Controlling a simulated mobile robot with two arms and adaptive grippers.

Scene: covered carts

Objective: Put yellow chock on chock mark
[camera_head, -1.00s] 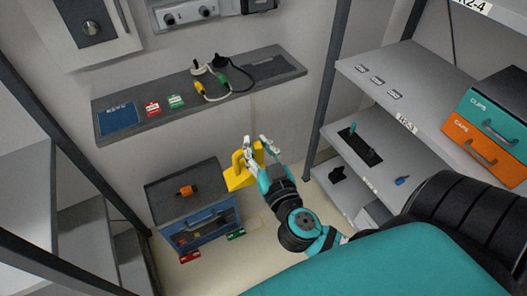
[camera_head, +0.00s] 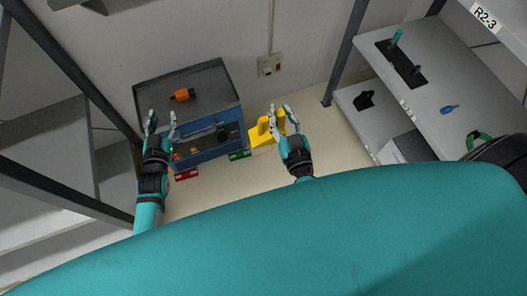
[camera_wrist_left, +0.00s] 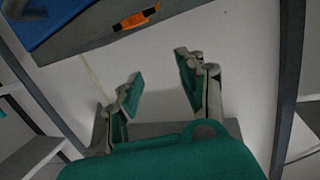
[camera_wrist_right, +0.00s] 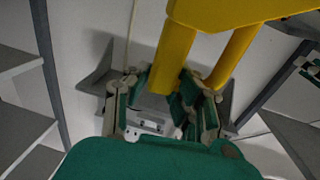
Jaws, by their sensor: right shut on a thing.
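The yellow chock (camera_head: 262,131) is held by my right gripper (camera_head: 281,109), to the right of the blue cart. In the right wrist view, one bar of the chock's yellow handle (camera_wrist_right: 173,58) passes between the fingers, and the gripper is shut on it. The chock's body (camera_wrist_right: 230,10) is cut off by the frame's top. My left gripper (camera_head: 161,118) is open and empty in front of the cart's left side; its spread fingers (camera_wrist_left: 160,82) also show in the left wrist view. I cannot make out a chock mark in any view.
The blue cart (camera_head: 205,148) has a dark top with an orange item (camera_head: 182,95). A red block (camera_head: 186,174) and a green block (camera_head: 240,155) lie low by its front. Shelves (camera_head: 462,75) stand at right; a wall outlet (camera_head: 270,66) is behind. Some floor (camera_head: 325,135) is bare.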

